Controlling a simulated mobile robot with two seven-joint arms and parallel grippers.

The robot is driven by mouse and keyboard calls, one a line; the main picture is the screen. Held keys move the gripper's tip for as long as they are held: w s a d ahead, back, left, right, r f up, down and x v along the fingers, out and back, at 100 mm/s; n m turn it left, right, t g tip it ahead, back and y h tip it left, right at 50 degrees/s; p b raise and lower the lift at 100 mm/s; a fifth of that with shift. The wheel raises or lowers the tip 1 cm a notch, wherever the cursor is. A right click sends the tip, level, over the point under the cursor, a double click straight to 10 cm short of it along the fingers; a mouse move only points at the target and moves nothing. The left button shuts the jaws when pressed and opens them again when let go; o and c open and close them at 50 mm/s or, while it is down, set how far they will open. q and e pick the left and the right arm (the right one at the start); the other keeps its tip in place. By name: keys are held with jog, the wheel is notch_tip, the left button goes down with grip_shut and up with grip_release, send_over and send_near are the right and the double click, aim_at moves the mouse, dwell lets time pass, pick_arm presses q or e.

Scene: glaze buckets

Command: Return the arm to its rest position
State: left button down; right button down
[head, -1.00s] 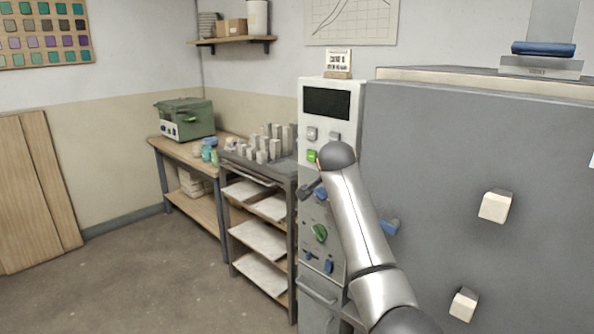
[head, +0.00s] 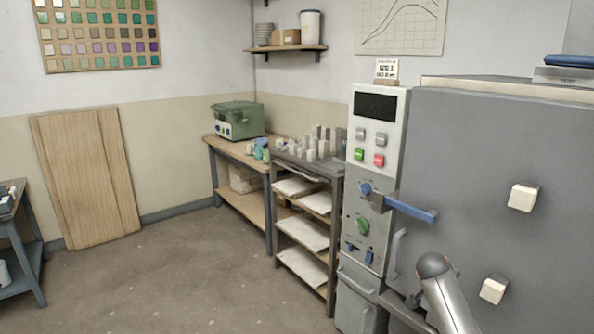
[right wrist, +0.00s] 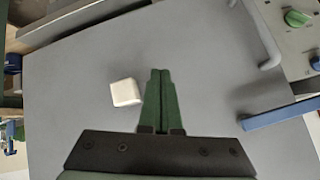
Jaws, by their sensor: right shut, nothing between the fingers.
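My right arm (head: 447,290) shows at the lower right of the head view, low in front of the grey kiln door (head: 455,180). In the right wrist view my right gripper (right wrist: 160,72) has its two green fingers together, with nothing between them. The kiln door (right wrist: 215,75) fills much of that view behind the fingers. A white block (right wrist: 125,92) on the door shows left of the fingertips, apart from them in the picture. My left gripper is in neither view.
The control panel (head: 376,150) has a blue-handled lever (head: 410,210) sticking out; it also shows in the right wrist view (right wrist: 280,115). A shelf rack (head: 338,230) with several grey pieces and a wooden bench (head: 228,150) stand left. The floor (head: 170,280) is clear.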

jog(key=s+d+f+n+g+h, duration=0.1)
jog(key=s+d+f+g+h, duration=0.3)
jog(key=s+d+f, duration=1.3)
jog(key=w+a+r+n+t+y, duration=0.3)
jog(key=w+a+n+t+y, duration=0.45)
jog(key=w+a+n, duration=0.5)
jog(key=s+a+f+n+y, duration=0.2)
jog(key=s+a+f, duration=0.4)
jog(key=s+a, duration=0.3)
jog(key=s+a+f+n+y, duration=0.2)
jog(key=s+a+f, duration=0.4)
jog(key=s, duration=0.4)
pick_arm(q)
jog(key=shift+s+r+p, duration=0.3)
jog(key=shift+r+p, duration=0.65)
jog(key=shift+p, duration=0.05)
pick_arm(e)
jog(key=s+a+r, duration=0.2)
jog(key=s+a, duration=0.1)
jog(key=s, duration=0.2)
jog(key=s+a+r+y, duration=0.1)
jog(key=s+a+r, duration=0.1)
jog(key=s+a, duration=0.2)
jog(key=s+a+r+m, duration=0.1)
jog(key=s+a+r, duration=0.1)
jog(key=s, duration=0.5)
jog(key=shift+s+a+r+g+y, duration=0.25)
jog(key=shift+a+g+y, duration=0.15)
jog(key=shift+a, duration=0.3)
